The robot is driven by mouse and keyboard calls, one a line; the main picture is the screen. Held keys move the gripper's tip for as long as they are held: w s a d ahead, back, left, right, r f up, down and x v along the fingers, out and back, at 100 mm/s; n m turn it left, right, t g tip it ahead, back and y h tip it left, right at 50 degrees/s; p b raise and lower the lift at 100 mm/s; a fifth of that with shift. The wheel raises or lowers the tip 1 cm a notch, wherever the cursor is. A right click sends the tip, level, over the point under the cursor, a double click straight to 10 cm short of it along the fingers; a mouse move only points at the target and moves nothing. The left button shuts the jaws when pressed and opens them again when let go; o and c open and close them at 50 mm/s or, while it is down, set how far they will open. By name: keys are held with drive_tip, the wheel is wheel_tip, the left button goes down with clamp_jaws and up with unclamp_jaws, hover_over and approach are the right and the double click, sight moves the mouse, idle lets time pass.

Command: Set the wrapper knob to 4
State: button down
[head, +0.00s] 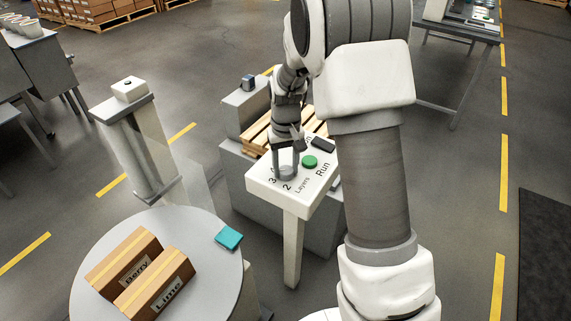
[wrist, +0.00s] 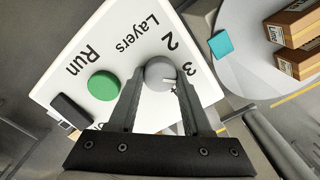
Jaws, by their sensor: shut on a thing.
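The wrapper knob is a round grey knob (head: 286,173) on a white panel (head: 312,191) marked "Layers" and "Run". In the wrist view the knob (wrist: 158,71) sits between the two fingers of my gripper (wrist: 157,82), which is shut on it from both sides. A short white mark on the knob points toward the lower right, between the 3 and a partly covered figure by the right finger. The figures 2 and 3 are readable. The head view also shows my gripper (head: 286,163) over the knob. The exact setting is hard to tell.
A green Run button (head: 309,162) and a black block (head: 323,144) are on the panel near my fingers. A round table (head: 205,290) with Berry and Lime boxes and a teal block (head: 229,238) stands at left. Wooden slats (head: 258,137) lie behind the panel.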

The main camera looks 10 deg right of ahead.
sight(287, 169)
drive_tip(key=m+p, duration=0.1)
drive_tip(key=m, duration=0.3)
drive_tip(key=shift+r+m, duration=0.1)
drive_tip(key=shift+m, duration=0.2)
drive_tip(key=shift+d+m+p, duration=0.1)
drive_tip(key=shift+m+p, duration=0.5)
drive_tip(key=shift+m, duration=1.4)
drive_tip(key=shift+c, duration=1.7)
unclamp_jaws()
wheel_tip(287, 169, up, 17)
drive_tip(key=p, duration=0.2)
drive_tip(key=shift+r, duration=0.2)
